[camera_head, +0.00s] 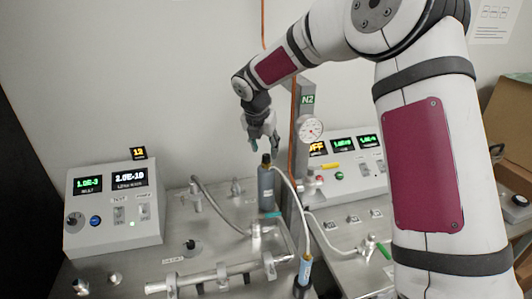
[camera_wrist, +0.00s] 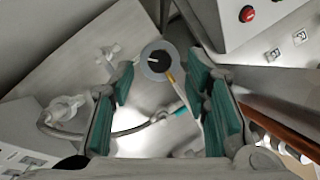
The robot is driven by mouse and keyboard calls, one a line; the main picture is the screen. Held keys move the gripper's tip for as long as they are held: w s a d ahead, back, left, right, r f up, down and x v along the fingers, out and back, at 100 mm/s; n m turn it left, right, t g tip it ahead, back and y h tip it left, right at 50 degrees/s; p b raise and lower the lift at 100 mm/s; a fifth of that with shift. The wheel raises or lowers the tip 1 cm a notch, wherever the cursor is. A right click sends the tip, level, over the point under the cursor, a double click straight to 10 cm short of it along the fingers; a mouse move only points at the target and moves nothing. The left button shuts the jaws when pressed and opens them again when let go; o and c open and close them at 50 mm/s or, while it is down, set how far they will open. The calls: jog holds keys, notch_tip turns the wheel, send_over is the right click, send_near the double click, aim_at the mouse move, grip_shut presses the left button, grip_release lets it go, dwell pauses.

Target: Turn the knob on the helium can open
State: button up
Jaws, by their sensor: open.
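The helium can appears to be the grey cylinder (camera_head: 266,190) standing upright on the metal bench; no label on it is readable. Its small black knob (camera_head: 266,159) is on top. In the wrist view I look down on the round grey can top (camera_wrist: 148,71) and the black knob (camera_wrist: 159,60), which has a light pointer mark. My gripper (camera_head: 265,147) points down just above the knob. In the wrist view its teal-padded fingers (camera_wrist: 163,88) are spread and empty. The knob shows between and beyond the fingertips, and I see no contact.
A pale hose (camera_head: 291,185) runs from the can top to a blue handpiece (camera_head: 305,268) at the front. A control box (camera_head: 110,212) stands left, another (camera_head: 350,160) right. An N2 post with a round gauge (camera_head: 311,129) rises close to my gripper. Pipes and valves cover the bench front.

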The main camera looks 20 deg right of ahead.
aim_at(266, 155)
jog(key=shift+x, duration=1.65)
grip_shut()
